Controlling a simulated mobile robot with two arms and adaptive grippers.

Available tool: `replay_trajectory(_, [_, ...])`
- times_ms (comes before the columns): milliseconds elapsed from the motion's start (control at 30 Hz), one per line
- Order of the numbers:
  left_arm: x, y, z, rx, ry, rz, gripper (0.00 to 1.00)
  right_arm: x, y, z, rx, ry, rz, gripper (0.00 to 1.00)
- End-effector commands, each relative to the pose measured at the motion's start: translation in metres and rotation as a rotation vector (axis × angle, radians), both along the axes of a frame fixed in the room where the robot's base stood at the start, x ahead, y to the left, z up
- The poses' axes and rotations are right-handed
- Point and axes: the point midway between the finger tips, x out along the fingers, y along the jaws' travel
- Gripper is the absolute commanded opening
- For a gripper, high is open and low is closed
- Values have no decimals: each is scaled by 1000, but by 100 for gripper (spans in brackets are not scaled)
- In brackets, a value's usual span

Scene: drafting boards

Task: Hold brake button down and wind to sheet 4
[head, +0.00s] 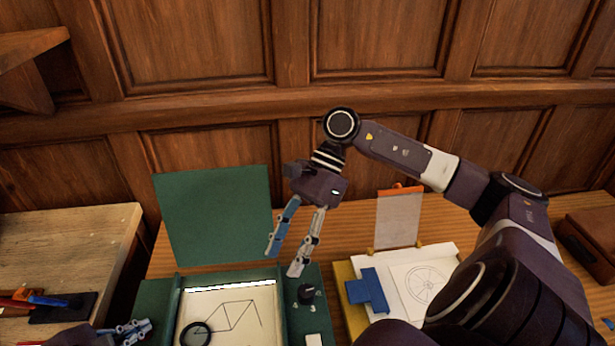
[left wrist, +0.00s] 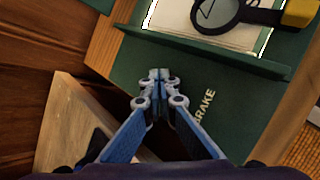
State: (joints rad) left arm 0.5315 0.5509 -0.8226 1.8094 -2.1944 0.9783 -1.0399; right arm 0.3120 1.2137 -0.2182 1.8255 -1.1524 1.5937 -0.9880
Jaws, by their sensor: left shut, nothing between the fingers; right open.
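The green drafting box (head: 156,308) has a sheet (head: 246,318) with a black line drawing in its window. A black knob (head: 306,293) with small marks around it is on its right panel. The word BRAKE (left wrist: 204,106) is printed on the green panel in the left wrist view; I see no button there, and my fingers may hide it. My left gripper (head: 145,326) is shut and empty over that panel, beside the word; its fingertips also show in the left wrist view (left wrist: 159,77). My right gripper (head: 284,260) is open and empty, above and left of the knob.
A magnifier (head: 196,334) lies on the sheet. An upright green panel (head: 214,215) stands behind. To the right are a drawing sheet (head: 408,297), a blue T-shaped piece (head: 368,291) and a clear upright plate (head: 398,220). A wooden bench (head: 70,240) is at left.

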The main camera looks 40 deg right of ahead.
Motion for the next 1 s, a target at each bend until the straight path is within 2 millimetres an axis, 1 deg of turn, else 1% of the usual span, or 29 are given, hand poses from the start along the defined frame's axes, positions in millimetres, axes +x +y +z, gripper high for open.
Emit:
replay_trajectory(33, [-1,1,-3,3,4,-1,0,3,-11,3,-38,-63,61,46])
replay_trajectory(67, [-1,1,-3,3,4,-1,0,3,-18,3,-62,-96,103,46])
replay_trajectory(200, [-1,1,-3,3,4,-1,0,-1,-46,-4,-178,-197,282,46])
replay_trajectory(300, [-1,1,-3,3,4,-1,0,-5,-62,-9,-242,-230,378,46])
replay_trajectory(400, [-1,1,-3,3,4,-1,0,-7,-71,-12,-278,-248,436,46])
replay_trajectory(533, [-1,1,-3,3,4,-1,0,-9,-76,-14,-293,-253,465,46])
replay_trajectory(833, [-1,1,-3,4,5,-1,0,-9,-75,-15,-292,-252,464,46])
replay_trajectory(933, [-1,1,-3,4,5,-1,0,-10,-73,-20,-292,-251,464,46])
replay_trajectory(1000, [-1,1,-3,4,5,-1,0,-12,-70,-28,-292,-249,464,46])
